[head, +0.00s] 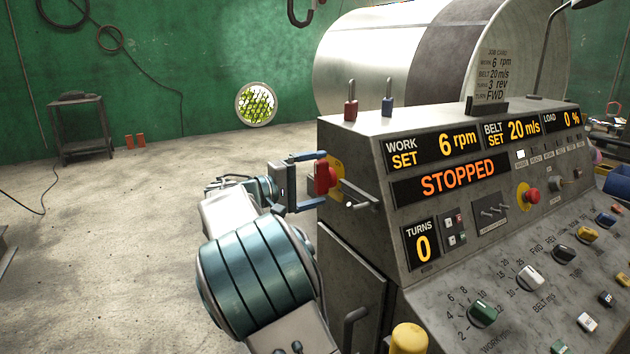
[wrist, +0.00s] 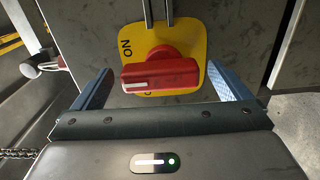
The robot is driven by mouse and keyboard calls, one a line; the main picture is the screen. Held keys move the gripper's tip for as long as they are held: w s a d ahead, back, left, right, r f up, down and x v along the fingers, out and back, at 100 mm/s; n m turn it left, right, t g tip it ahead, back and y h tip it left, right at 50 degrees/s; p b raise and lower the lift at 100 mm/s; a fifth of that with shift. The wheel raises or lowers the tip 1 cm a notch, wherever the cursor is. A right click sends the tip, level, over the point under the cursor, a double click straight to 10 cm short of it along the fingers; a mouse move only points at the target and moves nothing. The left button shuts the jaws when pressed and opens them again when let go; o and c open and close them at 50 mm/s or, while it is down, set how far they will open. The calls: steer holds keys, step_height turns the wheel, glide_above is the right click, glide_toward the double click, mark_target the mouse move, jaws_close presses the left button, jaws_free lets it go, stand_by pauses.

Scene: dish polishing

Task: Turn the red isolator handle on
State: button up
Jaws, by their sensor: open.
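The red isolator handle (head: 325,176) is on the left side of the grey console, on a yellow plate (wrist: 190,45). In the wrist view the red handle (wrist: 160,75) lies crosswise, its white-marked end to the left. The word ON shows at the plate's upper left; lettering at the lower edge is mostly hidden behind the handle. My gripper (head: 316,182) is open, facing the handle. In the wrist view my gripper (wrist: 159,78) has one blue finger on each side of the handle, with visible gaps, not closed on it.
The console (head: 345,133) display reads STOPPED. Red (head: 351,104) and blue (head: 387,106) padlocks stand on top. A large metal drum (head: 365,60) is behind. The floor at left is mostly clear.

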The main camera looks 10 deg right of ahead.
steer(key=v, duration=1.3)
steer(key=shift+a, duration=0.3)
steer(key=shift+s, duration=0.1)
